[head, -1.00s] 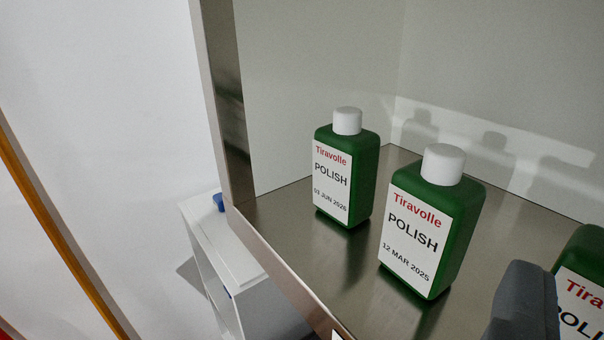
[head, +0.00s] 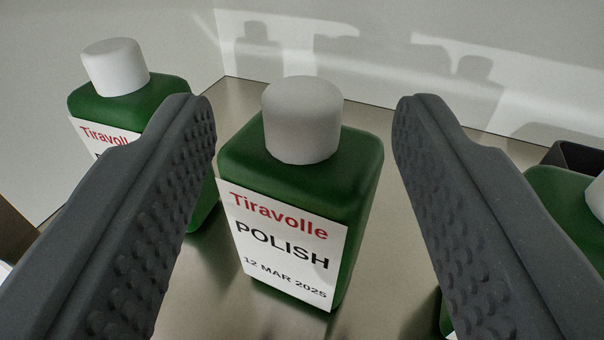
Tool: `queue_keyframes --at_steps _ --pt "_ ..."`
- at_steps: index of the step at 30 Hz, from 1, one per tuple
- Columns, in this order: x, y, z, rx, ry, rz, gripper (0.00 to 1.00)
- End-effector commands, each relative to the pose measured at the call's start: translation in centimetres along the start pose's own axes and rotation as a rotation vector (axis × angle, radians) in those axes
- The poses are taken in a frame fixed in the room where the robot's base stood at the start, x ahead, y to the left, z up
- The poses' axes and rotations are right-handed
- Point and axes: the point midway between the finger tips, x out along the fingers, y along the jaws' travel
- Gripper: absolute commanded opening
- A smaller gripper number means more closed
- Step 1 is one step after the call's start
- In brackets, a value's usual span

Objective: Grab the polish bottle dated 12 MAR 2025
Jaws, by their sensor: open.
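The polish bottle dated 12 MAR 2025 (head: 345,200) stands upright on the steel shelf in the middle of the head view. It is green with a white cap and a white label reading Tiravolle, POLISH, 12 MAR 2025. My gripper (head: 305,110) is open, with one dark ridged finger on each side of this bottle in the picture. Gaps show between the bottle and both fingers, and nothing is held. How far the fingertips are from the bottle in depth is hard to tell.
Another green polish bottle (head: 115,72) stands at the left, partly behind the left finger, its date hidden. A third green bottle (head: 560,195) is at the right edge, partly behind the right finger. A dark box-like object (head: 578,158) sits behind it. Pale walls close the back.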

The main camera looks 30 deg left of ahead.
Motion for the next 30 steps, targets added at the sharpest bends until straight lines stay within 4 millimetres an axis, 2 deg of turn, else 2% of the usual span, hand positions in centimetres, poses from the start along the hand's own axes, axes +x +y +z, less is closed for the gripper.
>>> queue_keyframes --at_steps 15,26,27,30 --pt "4.8 0.1 -0.3 -0.003 0.000 0.003 0.48" --pt "5.4 0.1 0.1 0.001 0.000 0.001 0.48" --pt "5.4 0.1 0.1 0.001 0.000 0.001 0.46" --pt "5.4 0.0 0.1 0.001 -0.001 0.001 0.18"
